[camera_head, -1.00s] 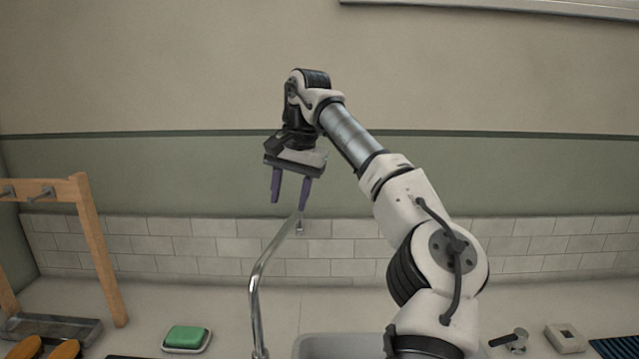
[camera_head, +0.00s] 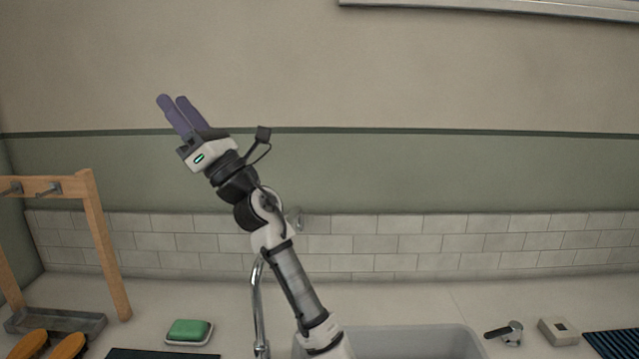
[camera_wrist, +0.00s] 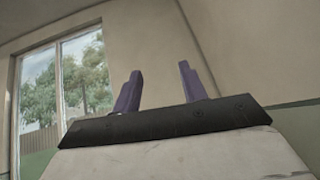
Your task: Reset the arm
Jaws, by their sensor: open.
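My gripper (camera_head: 172,99) is raised high over the counter, in front of the wall in the head view. Its two purple fingers point up and to the left. In the wrist view my gripper (camera_wrist: 160,72) shows its fingers standing apart with nothing between them, so it is open and empty. My arm rises from the bottom middle and leans to the left. It hides part of the tap (camera_head: 258,310).
A sink (camera_head: 425,340) lies at the bottom centre right. A green sponge (camera_head: 188,329) sits in a dish. A wooden rack (camera_head: 107,245) and brushes (camera_head: 68,346) are at left. A small white block (camera_head: 558,330) and blue mat (camera_head: 612,343) are at right. A window (camera_wrist: 70,85) shows in the wrist view.

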